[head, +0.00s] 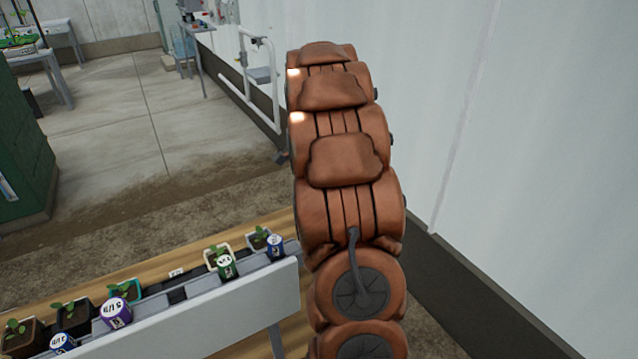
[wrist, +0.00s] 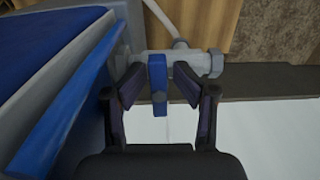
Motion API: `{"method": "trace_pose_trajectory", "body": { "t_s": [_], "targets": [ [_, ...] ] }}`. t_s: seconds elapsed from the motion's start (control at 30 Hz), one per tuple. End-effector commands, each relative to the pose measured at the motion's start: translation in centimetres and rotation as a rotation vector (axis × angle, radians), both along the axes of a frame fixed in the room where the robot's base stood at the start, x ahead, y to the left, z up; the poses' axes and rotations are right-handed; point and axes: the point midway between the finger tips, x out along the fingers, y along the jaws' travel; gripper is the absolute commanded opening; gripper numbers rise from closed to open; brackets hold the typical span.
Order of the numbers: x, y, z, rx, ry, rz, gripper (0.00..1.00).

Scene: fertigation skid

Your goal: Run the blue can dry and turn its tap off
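In the wrist view the tap (wrist: 212,62) is a grey fitting lying across the picture, with a pale hose or pipe rising from it. Its blue handle (wrist: 158,80) sits across the tap body and points down the picture. My gripper (wrist: 158,72) is open, with one dark finger on each side of the handle and a visible gap to each. A large blue and grey body (wrist: 50,60), apparently the blue can, fills the left side. Its contents are hidden. In the head view I cannot make out the can, the tap or my gripper.
In the head view a pale trough (head: 215,305) holds seedling pots and labelled cups, including a green cup (head: 227,265) and a purple cup (head: 116,312). A white wall (head: 540,150) stands close on the right. A green cabinet (head: 22,160) is far left; open floor lies between.

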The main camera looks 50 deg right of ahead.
Motion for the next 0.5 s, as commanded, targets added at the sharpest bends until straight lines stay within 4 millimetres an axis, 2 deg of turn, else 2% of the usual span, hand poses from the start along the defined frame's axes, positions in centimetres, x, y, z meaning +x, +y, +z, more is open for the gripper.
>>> {"method": "trace_pose_trajectory", "body": {
  "t_s": [0.33, 0.5],
  "targets": [
    [-0.3, 0.1, -1.06, 0.006, 0.009, 0.0, 0.46],
    [-0.38, 0.12, -0.74, 0.008, 0.011, -0.001, 0.46]
  ]
}}
